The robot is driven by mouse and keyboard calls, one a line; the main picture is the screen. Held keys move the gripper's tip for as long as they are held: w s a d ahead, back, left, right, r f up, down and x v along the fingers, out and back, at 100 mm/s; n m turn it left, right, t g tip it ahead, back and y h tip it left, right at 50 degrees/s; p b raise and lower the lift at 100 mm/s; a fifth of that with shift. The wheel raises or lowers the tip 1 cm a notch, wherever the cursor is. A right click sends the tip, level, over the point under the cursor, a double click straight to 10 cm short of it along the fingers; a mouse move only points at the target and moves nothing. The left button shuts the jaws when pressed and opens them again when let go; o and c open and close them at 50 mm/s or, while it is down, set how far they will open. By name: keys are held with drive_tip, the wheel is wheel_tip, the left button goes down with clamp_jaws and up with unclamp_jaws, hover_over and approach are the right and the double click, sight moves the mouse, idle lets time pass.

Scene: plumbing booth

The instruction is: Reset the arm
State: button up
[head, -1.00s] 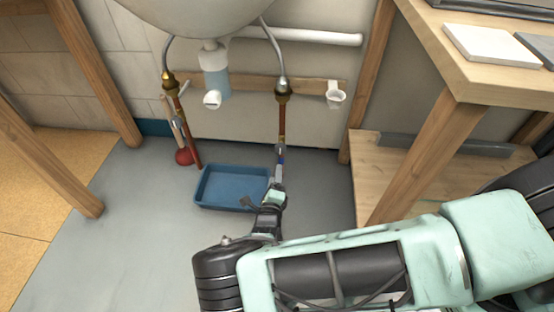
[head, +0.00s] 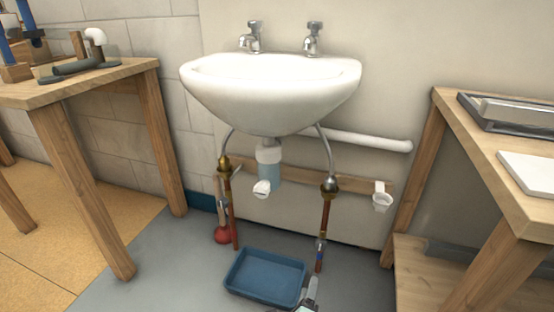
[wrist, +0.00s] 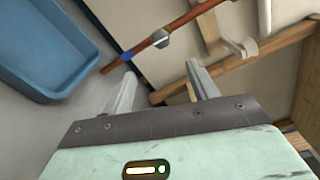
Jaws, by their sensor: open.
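My gripper (wrist: 161,68) is open, with nothing between its two fingers in the wrist view. In the head view only a small grey end part of it (head: 309,293) shows at the bottom edge, right of the blue tray (head: 232,278) and just below the right copper pipe (head: 324,222). In the wrist view that pipe (wrist: 185,22), with a blue-marked valve fitting (wrist: 160,40), runs beyond the fingertips, apparently not gripped. The tray (wrist: 45,80) is at upper left there. The rest of my arm is out of the head view.
A white sink (head: 270,85) hangs on the wall above the pipes. A white cup holder (head: 382,198) is on the wooden rail. Wooden benches stand left (head: 130,75) and right (head: 470,150).

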drive_tip(key=s+r+n+g+y+p, duration=0.1)
drive_tip(key=s+r+n+g+y, duration=0.2)
drive_tip(key=s+r+n+g, duration=0.7)
drive_tip(key=s+d+r+n+g+y, duration=0.15)
drive_tip(key=s+r+n, duration=0.35)
drive_tip(key=r+n, duration=1.05)
drive_tip(key=s+r+n+g+y+p, duration=0.1)
drive_tip(key=s+r+n+g+y, duration=0.3)
drive_tip(key=s+r+n, duration=0.85)
drive_tip(key=w+r+m+p, duration=0.2)
drive_tip(key=r+p, duration=1.7)
drive_tip(key=r, duration=0.2)
drive_tip(key=w+r+m+g+p, duration=0.1)
drive_tip(key=w+r+m+p, duration=0.1)
drive_tip(key=r+p, duration=1.7)
wheel_tip(320, 180, up, 2)
drive_tip(key=shift+r+h, duration=0.1)
drive_tip(key=shift+h, duration=0.35)
